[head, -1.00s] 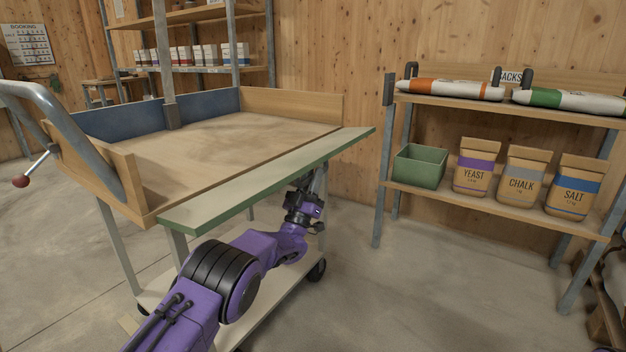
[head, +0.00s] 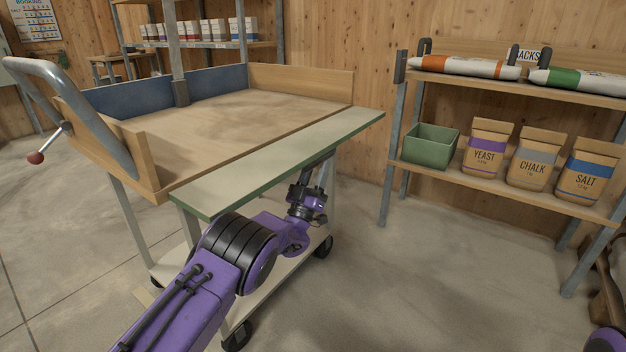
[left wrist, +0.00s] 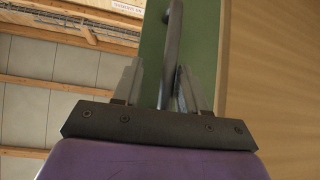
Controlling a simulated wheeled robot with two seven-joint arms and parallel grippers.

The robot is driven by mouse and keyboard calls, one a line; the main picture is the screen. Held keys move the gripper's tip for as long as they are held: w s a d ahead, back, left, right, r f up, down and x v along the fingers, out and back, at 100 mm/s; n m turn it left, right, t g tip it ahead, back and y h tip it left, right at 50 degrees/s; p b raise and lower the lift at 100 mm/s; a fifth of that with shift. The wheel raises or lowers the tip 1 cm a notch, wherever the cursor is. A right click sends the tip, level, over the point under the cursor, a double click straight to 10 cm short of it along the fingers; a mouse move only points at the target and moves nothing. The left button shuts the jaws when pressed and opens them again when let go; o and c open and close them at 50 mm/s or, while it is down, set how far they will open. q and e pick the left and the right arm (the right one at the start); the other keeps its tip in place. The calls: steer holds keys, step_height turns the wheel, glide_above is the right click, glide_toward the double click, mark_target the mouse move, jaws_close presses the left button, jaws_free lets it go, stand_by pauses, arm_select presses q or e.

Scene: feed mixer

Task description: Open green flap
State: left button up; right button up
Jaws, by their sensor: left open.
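The green flap (head: 290,155) is a long pale board with a green edge along the front of the wooden mixing tray (head: 225,125). It lies flat, about level with the tray bed. My left gripper (left wrist: 160,88) is below the flap in the head view, where the flap hides its fingertips. In the left wrist view the green underside of the flap (left wrist: 151,45) shows, with a grey bar handle (left wrist: 173,45) on it. The open fingers stand on either side of the line of the handle; contact cannot be told. My right gripper is out of view.
The tray stands on a wheeled cart with a lower shelf (head: 255,290). A grey bar lever with a red knob (head: 36,158) is at its left. A shelf at right holds a green bin (head: 432,147), paper bags and sacks. Floor between is clear.

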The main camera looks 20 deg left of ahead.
arm_select(q)
steer(key=v, duration=0.6)
steer(key=shift+f+p, duration=0.2)
steer(key=shift+p, duration=0.1)
steer(key=shift+s, duration=0.1)
